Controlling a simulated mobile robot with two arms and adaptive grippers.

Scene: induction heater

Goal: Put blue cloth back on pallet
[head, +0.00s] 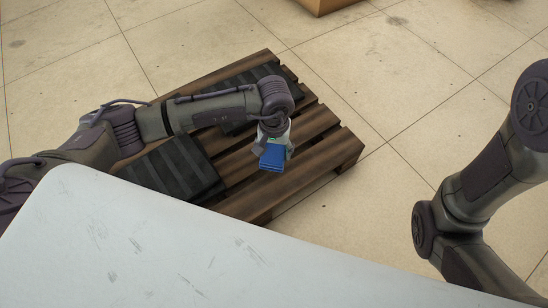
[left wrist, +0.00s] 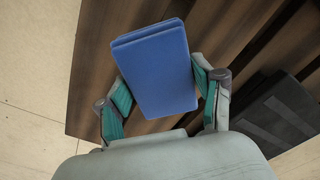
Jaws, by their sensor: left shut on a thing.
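The folded blue cloth (head: 272,157) is held by my left gripper (head: 273,148) over the right part of the wooden pallet (head: 318,123). In the left wrist view the cloth (left wrist: 156,66) sits between the two teal-padded fingers of my left gripper (left wrist: 165,100), which is shut on it. Pallet slats (left wrist: 90,75) show behind the cloth. I cannot tell how high the cloth is above the slats. My right arm comes in at the right of the head view, but its gripper is out of frame.
Dark folded items lie on the pallet, one at the near left (head: 172,168) and one at the back (head: 262,82). A pale grey surface (head: 200,245) fills the foreground. A cardboard box (head: 325,5) stands at the top edge. The tiled floor right of the pallet is clear.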

